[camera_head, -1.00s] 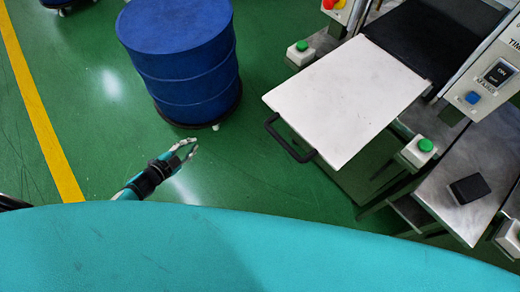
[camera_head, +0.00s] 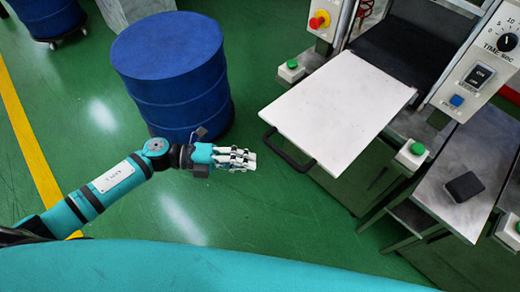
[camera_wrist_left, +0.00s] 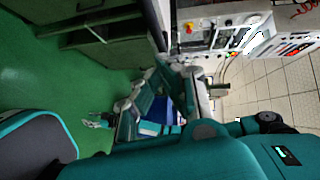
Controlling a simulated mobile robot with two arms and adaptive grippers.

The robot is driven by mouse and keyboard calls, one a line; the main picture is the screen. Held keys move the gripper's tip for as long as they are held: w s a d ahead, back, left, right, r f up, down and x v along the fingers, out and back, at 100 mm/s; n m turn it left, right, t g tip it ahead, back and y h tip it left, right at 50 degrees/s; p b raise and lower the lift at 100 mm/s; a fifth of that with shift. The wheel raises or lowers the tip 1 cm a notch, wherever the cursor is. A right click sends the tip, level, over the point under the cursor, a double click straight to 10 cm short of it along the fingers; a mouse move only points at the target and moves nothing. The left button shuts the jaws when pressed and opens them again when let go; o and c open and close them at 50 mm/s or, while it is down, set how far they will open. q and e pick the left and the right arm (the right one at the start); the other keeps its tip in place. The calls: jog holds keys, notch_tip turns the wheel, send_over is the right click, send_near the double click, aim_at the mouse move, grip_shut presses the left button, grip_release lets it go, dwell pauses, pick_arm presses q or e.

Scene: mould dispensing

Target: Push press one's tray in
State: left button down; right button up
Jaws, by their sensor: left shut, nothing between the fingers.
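The press's tray (camera_head: 340,108) is a white flat plate sticking out of the press towards me in the head view. Its black handle (camera_head: 287,152) is on the near left edge. The press (camera_head: 415,38) stands behind it, dark inside. My left gripper (camera_head: 250,160) is left of the handle, with a short gap to it. Its fingers are together, point right and hold nothing. A small gripper (camera_wrist_left: 92,121) shows in the left wrist view, probably my right; its finger state is too small to tell.
A blue drum (camera_head: 175,80) stands close behind my left gripper. Green buttons (camera_head: 417,149) flank the tray. A metal side table (camera_head: 440,200) with a black block (camera_head: 465,187) is at the right.

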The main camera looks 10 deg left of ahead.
pick_arm(q)
jog(key=w+d, duration=0.1)
jog(key=w+d+f, duration=0.1)
jog(key=w+d, duration=0.1)
jog(key=shift+w+p, duration=0.2)
jog(key=shift+p, duration=0.15)
pick_arm(e)
jog(key=shift+s+a+r, duration=0.2)
jog(key=shift+s+r, duration=0.35)
jog(key=shift+s, duration=0.1)
jog(key=shift+a, duration=0.2)
jog(key=shift+w, duration=0.1)
